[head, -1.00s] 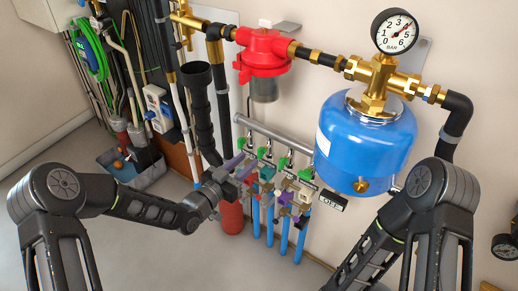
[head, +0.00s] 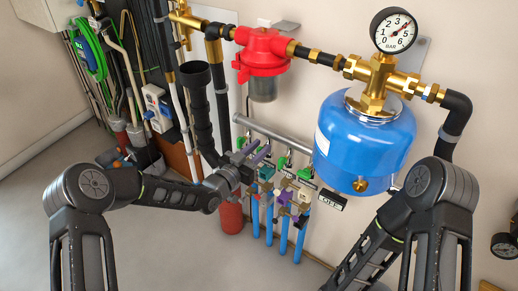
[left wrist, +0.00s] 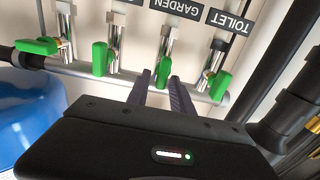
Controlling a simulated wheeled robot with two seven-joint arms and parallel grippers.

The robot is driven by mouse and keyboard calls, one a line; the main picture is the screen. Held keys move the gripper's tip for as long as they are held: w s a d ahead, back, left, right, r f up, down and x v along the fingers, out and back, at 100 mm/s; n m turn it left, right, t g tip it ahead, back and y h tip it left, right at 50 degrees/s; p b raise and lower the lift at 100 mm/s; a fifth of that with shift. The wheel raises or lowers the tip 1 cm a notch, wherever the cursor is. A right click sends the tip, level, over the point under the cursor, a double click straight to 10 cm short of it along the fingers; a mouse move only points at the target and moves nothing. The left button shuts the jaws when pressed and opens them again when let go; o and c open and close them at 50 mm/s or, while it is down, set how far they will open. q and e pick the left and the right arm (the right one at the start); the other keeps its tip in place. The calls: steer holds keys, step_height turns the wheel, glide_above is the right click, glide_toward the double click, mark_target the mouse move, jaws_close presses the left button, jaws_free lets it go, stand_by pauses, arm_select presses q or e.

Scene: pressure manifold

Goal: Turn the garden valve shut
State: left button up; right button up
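The garden valve has a green lever (left wrist: 161,72) on a chrome body, below the GARDEN label (left wrist: 180,8) in the left wrist view. The lever looks roughly in line with its body. My left gripper (left wrist: 158,80) is open, with its two dark purple fingers on either side of the lever; I cannot tell whether they touch it. In the head view my left gripper (head: 262,154) is at the row of valves and hides the garden valve. My right arm shows at the right, but its gripper is out of the frame.
The toilet valve's green lever (left wrist: 220,85) is close beside one finger, and another green lever (left wrist: 100,58) stands on the other side. A farther lever (left wrist: 37,46) lies crosswise. A blue tank (head: 365,140), red filter (head: 262,52) and black pipe (head: 199,110) surround the row.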

arm_select(q)
jaws_close()
steer(key=shift+f, duration=0.15)
arm_select(e)
steer(key=shift+f, duration=0.2)
arm_select(q)
steer(key=shift+s+f+m+b, duration=0.1)
steer(key=shift+f+m+b, duration=0.1)
steer(key=shift+m+b, duration=0.65)
steer(key=shift+s+d+f+m+b, duration=0.2)
steer(key=shift+m+b, duration=2.5)
steer(key=shift+b, duration=1.95)
steer(key=shift+s+d+f+m+b, duration=0.15)
steer(key=shift+f+m+b, duration=0.2)
steer(key=shift+m+b, duration=3.35)
steer(key=shift+s+d+f+m+b, duration=0.2)
steer(key=shift+m+b, duration=1.55)
steer(key=shift+b, duration=3.85)
arm_select(e)
steer(key=w+d+f, duration=0.1)
steer(key=w+f, duration=0.1)
steer(key=f, duration=1.2)
steer(key=w+d+f+t, duration=0.1)
steer(key=w+f, duration=0.1)
steer(key=f, duration=1.2)
steer(key=shift+f+m, duration=0.3)
steer(key=shift+f, duration=0.05)
arm_select(q)
steer(key=shift+w, duration=0.2)
